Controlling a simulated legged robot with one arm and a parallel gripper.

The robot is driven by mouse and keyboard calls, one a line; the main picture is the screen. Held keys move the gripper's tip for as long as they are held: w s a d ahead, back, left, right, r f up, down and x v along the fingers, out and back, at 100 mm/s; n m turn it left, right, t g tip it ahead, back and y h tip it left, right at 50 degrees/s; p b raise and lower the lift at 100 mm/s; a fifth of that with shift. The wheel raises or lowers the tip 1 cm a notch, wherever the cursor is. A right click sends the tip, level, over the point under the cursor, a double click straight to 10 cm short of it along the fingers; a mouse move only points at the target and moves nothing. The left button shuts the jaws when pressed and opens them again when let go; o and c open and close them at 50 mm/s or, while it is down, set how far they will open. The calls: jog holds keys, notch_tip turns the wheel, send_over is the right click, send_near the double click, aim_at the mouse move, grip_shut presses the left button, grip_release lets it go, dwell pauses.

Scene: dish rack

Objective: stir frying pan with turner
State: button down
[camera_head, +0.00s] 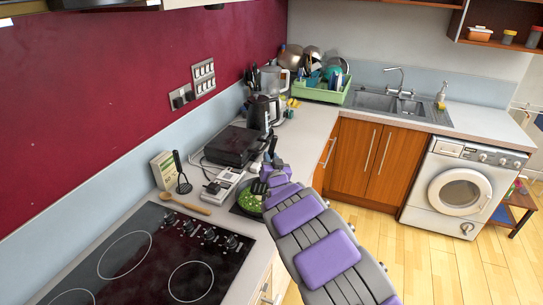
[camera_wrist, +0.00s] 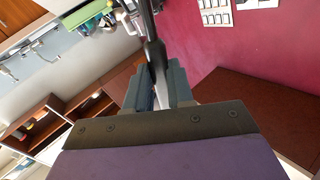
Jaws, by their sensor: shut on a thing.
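The frying pan (camera_head: 240,209) sits on the counter just beyond the hob, with green food (camera_head: 249,202) in it. My arm partly hides its right side. The black turner's slotted head (camera_head: 259,188) shows over the pan; I cannot tell whether it touches the food. My gripper (camera_head: 271,161) is above and slightly right of the pan. In the wrist view my gripper (camera_wrist: 157,88) is shut on the dark turner handle (camera_wrist: 154,48), which stands between the two fingers.
The black hob (camera_head: 150,255) is in front. A wooden spoon (camera_head: 188,205), a black utensil (camera_head: 181,172) and a box (camera_head: 163,170) are left of the pan. A white appliance (camera_head: 222,187) and a black grill (camera_head: 233,147) stand close behind it. Free floor (camera_head: 440,270) lies to the right.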

jog(key=shift+w+a+f+b, duration=0.75)
jog(key=shift+w+f+b, duration=0.15)
jog(key=shift+w+f, duration=0.15)
jog(key=shift+s+a+r, duration=0.2)
jog(key=shift+s+a, duration=0.2)
jog(key=shift+s, duration=0.15)
jog(key=shift+s+d+p, duration=0.25)
jog(key=shift+d+p, duration=0.2)
jog(key=shift+d, duration=0.25)
jog(key=shift+s+d+p, duration=0.25)
jog(key=shift+d+p, duration=0.2)
jog(key=shift+d, duration=0.2)
